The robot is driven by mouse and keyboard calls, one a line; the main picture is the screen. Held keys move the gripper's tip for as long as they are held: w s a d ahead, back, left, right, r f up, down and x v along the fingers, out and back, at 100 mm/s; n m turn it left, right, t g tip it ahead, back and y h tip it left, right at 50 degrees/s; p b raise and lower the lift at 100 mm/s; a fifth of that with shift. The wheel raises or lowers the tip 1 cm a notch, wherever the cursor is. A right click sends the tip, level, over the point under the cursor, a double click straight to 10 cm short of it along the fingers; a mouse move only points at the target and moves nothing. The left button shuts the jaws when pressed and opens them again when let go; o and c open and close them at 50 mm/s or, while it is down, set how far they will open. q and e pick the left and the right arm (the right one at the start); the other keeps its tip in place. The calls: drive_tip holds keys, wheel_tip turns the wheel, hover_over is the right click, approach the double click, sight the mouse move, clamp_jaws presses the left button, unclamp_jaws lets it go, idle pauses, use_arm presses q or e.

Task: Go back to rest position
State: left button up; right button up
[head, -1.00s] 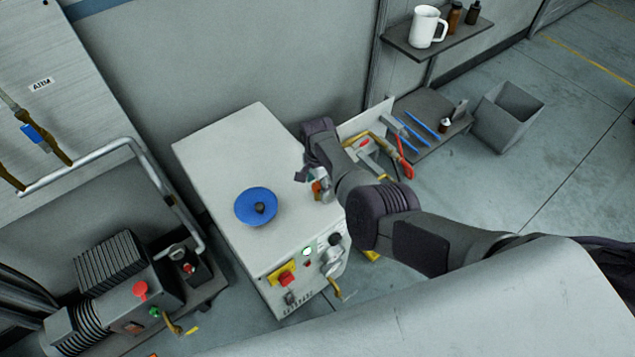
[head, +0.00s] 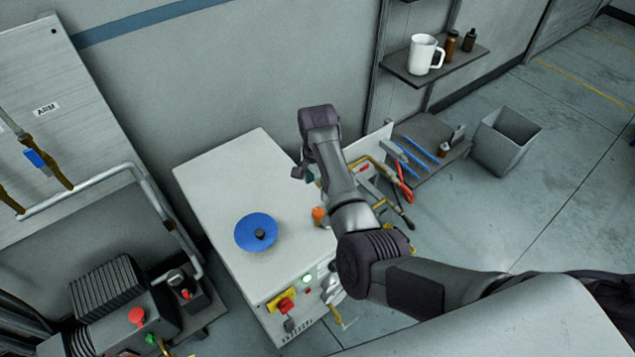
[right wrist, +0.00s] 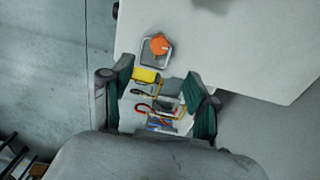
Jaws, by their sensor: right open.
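My right gripper (head: 302,168) hangs above the right rear part of the white cabinet (head: 225,185). In the right wrist view its two dark green fingers (right wrist: 163,82) are spread apart with nothing held between them. A small orange knob (head: 319,213) shows at the cabinet's right edge, just below my right forearm. In the right wrist view the orange knob (right wrist: 158,45) sits on a grey metal frame beyond the fingertips, apart from them. My left gripper is in neither view.
Tools hang on a white panel (head: 368,148) right of the cabinet. A shelf holds a white mug (head: 421,55) and bottles. A grey bin (head: 503,145) stands on the floor; open floor lies beyond it.

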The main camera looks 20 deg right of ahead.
drive_tip(key=shift+r, duration=0.25)
idle(0.3)
